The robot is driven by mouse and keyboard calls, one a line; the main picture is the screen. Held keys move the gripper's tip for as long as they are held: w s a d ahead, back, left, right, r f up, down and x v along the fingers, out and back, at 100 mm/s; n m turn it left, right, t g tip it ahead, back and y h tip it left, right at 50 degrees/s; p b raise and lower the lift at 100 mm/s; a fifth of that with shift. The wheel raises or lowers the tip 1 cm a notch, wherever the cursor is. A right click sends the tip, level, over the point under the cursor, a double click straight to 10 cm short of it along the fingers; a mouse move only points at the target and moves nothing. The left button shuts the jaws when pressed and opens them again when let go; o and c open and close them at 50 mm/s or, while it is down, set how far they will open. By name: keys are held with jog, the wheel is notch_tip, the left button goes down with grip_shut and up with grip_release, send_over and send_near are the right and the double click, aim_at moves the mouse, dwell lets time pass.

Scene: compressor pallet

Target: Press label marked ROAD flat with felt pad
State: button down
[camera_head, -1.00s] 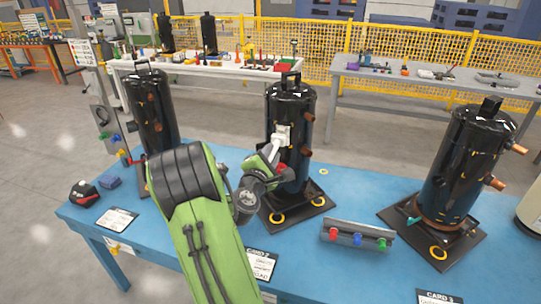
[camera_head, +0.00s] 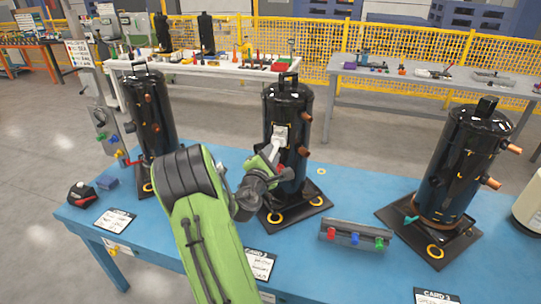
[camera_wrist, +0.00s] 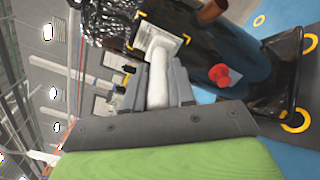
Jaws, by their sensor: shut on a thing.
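A pale label (camera_head: 280,133) is on the front of the middle black compressor (camera_head: 290,103); its print is too small to read. The label also shows in the wrist view (camera_wrist: 161,38), beside yellow corner marks. My gripper (camera_head: 270,153) is in front of the compressor, below and left of the label. In the wrist view, my gripper (camera_wrist: 158,88) is shut on a white, rounded piece, apparently the felt pad (camera_wrist: 158,80). The pad's far end overlaps the label's lower edge in the picture; I cannot tell whether they touch.
A red knob (camera_wrist: 220,75) and a copper stub (camera_wrist: 212,11) stick out beside the label. Other compressors stand left (camera_head: 150,112) and right (camera_head: 462,165).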

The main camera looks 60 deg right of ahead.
jog(key=shift+d+p, duration=0.3)
jog(key=shift+d, duration=0.1)
jog(key=shift+w, duration=0.1)
dwell(0.4)
jog(key=shift+a+f+b, duration=0.1)
jog(key=shift+a+b, duration=0.4)
jog(key=shift+b, duration=0.1)
jog(key=shift+s+a+b, duration=0.15)
jog(key=shift+a+b, duration=0.25)
jog(key=shift+a, duration=0.25)
jog(key=shift+s+a+b, duration=0.15)
jog(key=shift+a+b, duration=0.2)
jog(key=shift+a, duration=0.25)
jog(key=shift+w+d+f, duration=0.1)
jog(key=shift+d+f, duration=0.35)
jog(key=shift+d, duration=0.25)
jog(key=shift+w+d+f, duration=0.1)
jog(key=shift+d+f, duration=0.3)
jog(key=shift+d, duration=0.25)
jog(key=shift+w+d+p, duration=0.1)
jog(key=shift+d+p, duration=0.3)
jog(key=shift+p, duration=0.15)
